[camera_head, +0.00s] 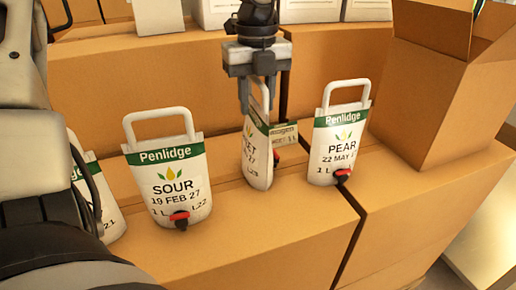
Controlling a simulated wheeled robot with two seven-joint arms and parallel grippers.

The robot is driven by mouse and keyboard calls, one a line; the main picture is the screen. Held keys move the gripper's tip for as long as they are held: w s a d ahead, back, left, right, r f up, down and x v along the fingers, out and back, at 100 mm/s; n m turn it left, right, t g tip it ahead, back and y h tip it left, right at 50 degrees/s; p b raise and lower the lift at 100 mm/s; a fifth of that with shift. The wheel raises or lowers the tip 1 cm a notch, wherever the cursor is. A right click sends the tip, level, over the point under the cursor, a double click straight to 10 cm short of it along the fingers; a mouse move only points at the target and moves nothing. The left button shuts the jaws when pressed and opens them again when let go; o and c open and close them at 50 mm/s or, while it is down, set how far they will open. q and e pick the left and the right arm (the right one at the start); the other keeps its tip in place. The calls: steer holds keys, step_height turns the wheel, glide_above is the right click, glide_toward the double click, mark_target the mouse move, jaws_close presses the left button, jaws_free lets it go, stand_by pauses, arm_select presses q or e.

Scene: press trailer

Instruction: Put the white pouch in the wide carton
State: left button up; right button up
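Several white pouches with loop handles and green Penlidge bands stand on cardboard: a SOUR pouch (172,182), a PEAR pouch (337,147), one turned nearly edge-on (257,158) whose label ends in "ET", and one partly hidden at the left (98,195). My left gripper (258,104) points down over the edge-on pouch. Its fingers are apart on either side of that pouch's handle, with a gap showing. An open carton (428,105) with raised flaps stands at the right; I cannot tell if it is the wide one. My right gripper is not in view.
Closed cardboard boxes (130,80) form a wall behind the pouches, with white packs (310,10) on top. A seam splits the boxes under the pouches. The cardboard top in front of the pouches (270,235) is clear. My own arm fills the left side.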

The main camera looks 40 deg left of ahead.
arm_select(q)
steer(key=shift+f, duration=0.1)
jaws_close()
stand_by(1.3)
steer(key=shift+w, duration=0.1)
